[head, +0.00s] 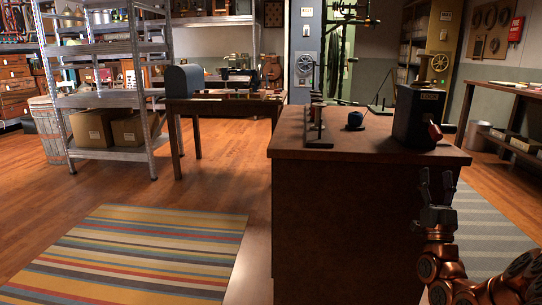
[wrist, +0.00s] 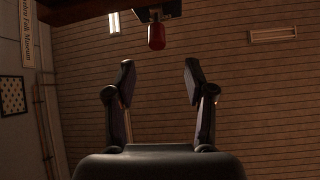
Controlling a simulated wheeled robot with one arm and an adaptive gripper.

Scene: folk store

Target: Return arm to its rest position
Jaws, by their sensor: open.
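My gripper (head: 437,187) is at the lower right of the head view, with its fingers pointing up. It is in front of the right part of the dark wooden counter (head: 350,220) and appears below its top. In the wrist view my gripper (wrist: 158,80) shows two fingers spread apart with nothing between them. Beyond the fingertips in the wrist view is a red knob (wrist: 156,36) under a dark box. My copper-coloured arm reaches in from the lower right corner of the head view.
A metal shelf (head: 108,95) and a wooden table (head: 222,105) stand behind. A striped rug (head: 130,255) lies on open floor at left.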

